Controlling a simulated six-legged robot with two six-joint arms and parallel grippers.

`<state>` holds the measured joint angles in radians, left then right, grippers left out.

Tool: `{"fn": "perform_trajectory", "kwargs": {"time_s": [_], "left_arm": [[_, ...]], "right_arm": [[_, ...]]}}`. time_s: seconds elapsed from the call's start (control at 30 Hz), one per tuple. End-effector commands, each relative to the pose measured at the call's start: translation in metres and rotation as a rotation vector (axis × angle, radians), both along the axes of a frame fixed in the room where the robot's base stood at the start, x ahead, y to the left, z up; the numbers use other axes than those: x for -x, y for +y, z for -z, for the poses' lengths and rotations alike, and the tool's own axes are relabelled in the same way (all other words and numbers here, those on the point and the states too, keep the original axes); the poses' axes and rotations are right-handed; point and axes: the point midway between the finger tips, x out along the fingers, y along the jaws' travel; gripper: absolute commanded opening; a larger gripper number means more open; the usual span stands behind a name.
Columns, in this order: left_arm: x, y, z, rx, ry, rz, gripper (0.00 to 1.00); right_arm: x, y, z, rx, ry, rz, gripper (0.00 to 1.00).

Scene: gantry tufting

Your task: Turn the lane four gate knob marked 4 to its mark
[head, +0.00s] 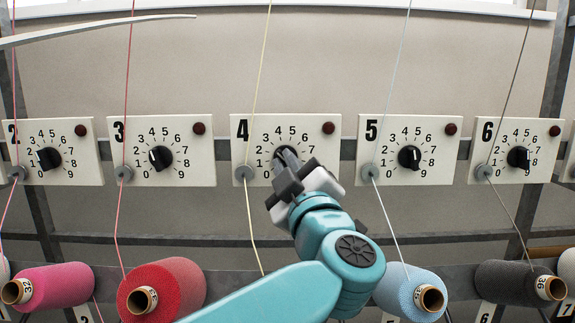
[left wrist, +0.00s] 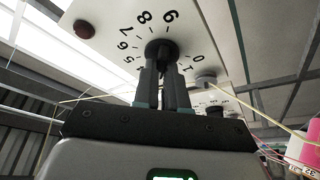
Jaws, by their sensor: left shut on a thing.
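The white lane four plate (head: 254,177) bears a large 4 and a dial of numerals around a dark knob (head: 281,152). My left gripper (head: 288,160) reaches up to this knob from below right and covers most of it. In the left wrist view the two fingers (left wrist: 163,72) are shut on the black knob (left wrist: 158,47), one on each side. The dial plate (left wrist: 112,20) shows tilted there, with the numerals around the knob. The knob's pointer is hidden, so I cannot tell its setting. My right gripper is not in view.
Similar plates for lane three (head: 190,178) and lane five (head: 440,178) flank it, with free gaps between. A cream yarn (head: 257,80) runs through the grey guide (head: 245,172) left of the gripper. Red (head: 180,285) and light blue (head: 398,285) yarn cones stand below.

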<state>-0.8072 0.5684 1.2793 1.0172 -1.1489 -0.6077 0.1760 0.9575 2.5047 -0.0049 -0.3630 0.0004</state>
Motion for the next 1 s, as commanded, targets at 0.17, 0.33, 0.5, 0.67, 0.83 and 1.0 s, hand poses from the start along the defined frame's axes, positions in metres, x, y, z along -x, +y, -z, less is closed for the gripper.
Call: {"fn": "perform_trajectory", "kwargs": {"time_s": [0.17,0.33,0.5,0.67,0.83,1.0], "left_arm": [[0.0,-0.001,0.002,0.012,0.004,0.002,0.0],[0.0,-0.001,0.002,0.012,0.004,0.002,0.0],[0.0,-0.001,0.002,0.011,0.004,0.003,0.31],[0.0,-0.001,0.001,0.011,0.003,0.002,0.37],[0.001,-0.001,0.001,0.012,0.002,0.001,0.37],[0.02,-0.007,0.01,0.011,0.0,0.005,0.37]], "right_arm": [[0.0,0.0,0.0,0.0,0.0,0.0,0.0],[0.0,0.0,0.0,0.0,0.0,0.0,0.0],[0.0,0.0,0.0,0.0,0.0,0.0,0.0],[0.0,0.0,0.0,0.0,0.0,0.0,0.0],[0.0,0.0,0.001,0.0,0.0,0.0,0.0],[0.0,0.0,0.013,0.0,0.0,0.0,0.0]]}}
